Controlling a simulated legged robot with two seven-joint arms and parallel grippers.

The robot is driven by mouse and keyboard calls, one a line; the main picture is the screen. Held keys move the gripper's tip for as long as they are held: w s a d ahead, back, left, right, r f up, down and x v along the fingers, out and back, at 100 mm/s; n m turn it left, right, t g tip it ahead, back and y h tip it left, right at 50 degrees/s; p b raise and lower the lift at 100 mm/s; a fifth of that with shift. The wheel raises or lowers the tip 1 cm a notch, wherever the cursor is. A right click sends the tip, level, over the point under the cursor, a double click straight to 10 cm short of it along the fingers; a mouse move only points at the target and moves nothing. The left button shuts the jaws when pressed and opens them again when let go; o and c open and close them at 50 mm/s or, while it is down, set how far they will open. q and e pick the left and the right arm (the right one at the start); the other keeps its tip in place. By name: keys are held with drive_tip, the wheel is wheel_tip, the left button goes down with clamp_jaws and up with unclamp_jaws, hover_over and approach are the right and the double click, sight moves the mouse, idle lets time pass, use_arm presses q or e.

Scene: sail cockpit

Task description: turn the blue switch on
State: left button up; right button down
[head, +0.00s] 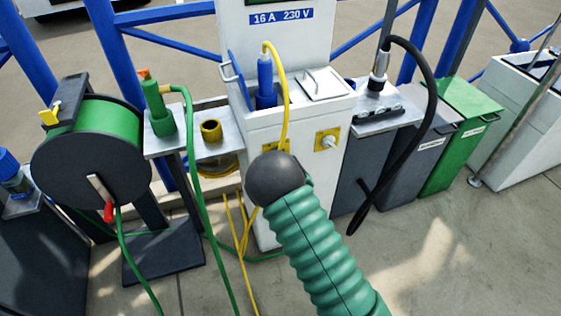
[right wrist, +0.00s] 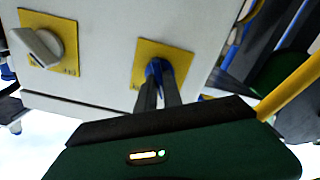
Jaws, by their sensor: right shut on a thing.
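The blue switch (right wrist: 156,67) sits on a yellow plate (right wrist: 182,62) on the white cabinet in the right wrist view. My right gripper (right wrist: 160,80) has its two dark fingers together at the switch, shut on it; the fingers cover much of it, so its angle is hard to tell. In the head view my green right arm and its dark round wrist hide the gripper and the blue switch. My left gripper is in neither view.
A pale knob on its own yellow plate (head: 327,140) is beside the switch; it also shows in the right wrist view (right wrist: 42,46). A yellow cable (head: 284,110) hangs down the white cabinet (head: 300,112). A green hose reel (head: 100,150) stands left, a black hose (head: 432,95) right.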

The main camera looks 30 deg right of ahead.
drive_tip(key=shift+s+f+m, duration=0.1)
drive_tip(key=shift+f+m, duration=0.1)
drive_tip(key=shift+m, duration=3.45)
drive_tip(key=shift+s+f+m, duration=0.1)
drive_tip(key=shift+f+m, duration=0.1)
drive_tip(key=shift+m, duration=3.45)
drive_tip(key=c, duration=1.5)
unclamp_jaws()
drive_tip(key=shift+w+d, duration=0.1)
drive_tip(key=shift+r, duration=0.2)
